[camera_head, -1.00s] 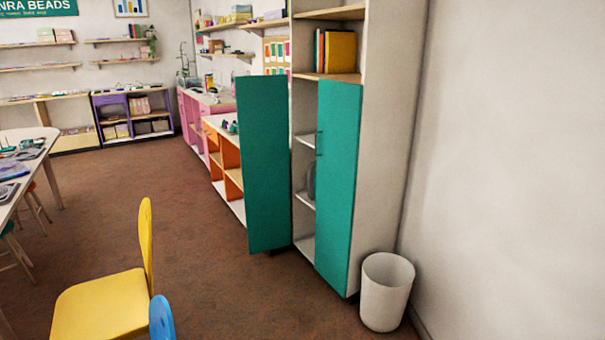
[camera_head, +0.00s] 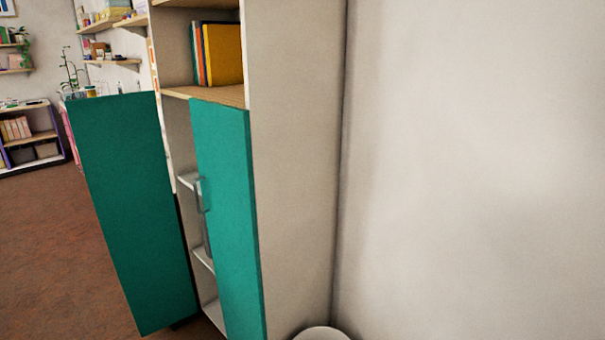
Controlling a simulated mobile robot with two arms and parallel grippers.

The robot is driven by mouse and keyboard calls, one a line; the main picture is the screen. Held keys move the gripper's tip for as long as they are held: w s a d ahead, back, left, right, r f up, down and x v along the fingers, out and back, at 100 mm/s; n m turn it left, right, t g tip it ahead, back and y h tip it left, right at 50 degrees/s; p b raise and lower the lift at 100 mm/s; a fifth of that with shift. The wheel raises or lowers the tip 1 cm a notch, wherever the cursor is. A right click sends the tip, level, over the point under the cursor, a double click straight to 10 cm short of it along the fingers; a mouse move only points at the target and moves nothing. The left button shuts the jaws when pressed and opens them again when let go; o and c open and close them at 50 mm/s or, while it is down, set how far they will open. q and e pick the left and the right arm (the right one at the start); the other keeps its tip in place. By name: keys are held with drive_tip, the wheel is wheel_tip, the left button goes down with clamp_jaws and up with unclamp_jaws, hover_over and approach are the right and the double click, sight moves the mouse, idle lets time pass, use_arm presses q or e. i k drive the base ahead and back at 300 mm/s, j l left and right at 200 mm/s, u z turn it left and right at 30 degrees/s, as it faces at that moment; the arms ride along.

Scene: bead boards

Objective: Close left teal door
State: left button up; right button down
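The left teal door (camera_head: 130,205) stands wide open, swung out to the left of the tall white cabinet (camera_head: 295,150). The right teal door (camera_head: 228,215) covers part of the cabinet front and has a grey handle (camera_head: 200,195) near its left edge. A gap between the two doors shows the inner shelves (camera_head: 190,181). The left door's handle does not show. Neither of my grippers is in view.
Books (camera_head: 218,54) stand on the open shelf above the doors. A white bin (camera_head: 322,333) shows at the bottom edge, right of the cabinet. A bare wall (camera_head: 470,170) fills the right side. Brown floor (camera_head: 50,260) is clear at the left.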

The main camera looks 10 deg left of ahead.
sight(118, 137)
drive_tip(key=i+j+z, duration=0.15)
drive_tip(key=j, duration=0.3)
drive_tip(key=i+j+z, duration=0.15)
drive_tip(key=j, duration=0.35)
drive_tip(key=i+j+z, duration=0.15)
drive_tip(key=i+j, duration=0.15)
drive_tip(key=j, duration=0.25)
drive_tip(key=i+j+z, duration=0.15)
drive_tip(key=j, duration=0.35)
drive_tip(key=i+j+z, duration=0.15)
drive_tip(key=j, duration=0.4)
drive_tip(key=j+z, duration=0.15)
drive_tip(key=j, duration=0.4)
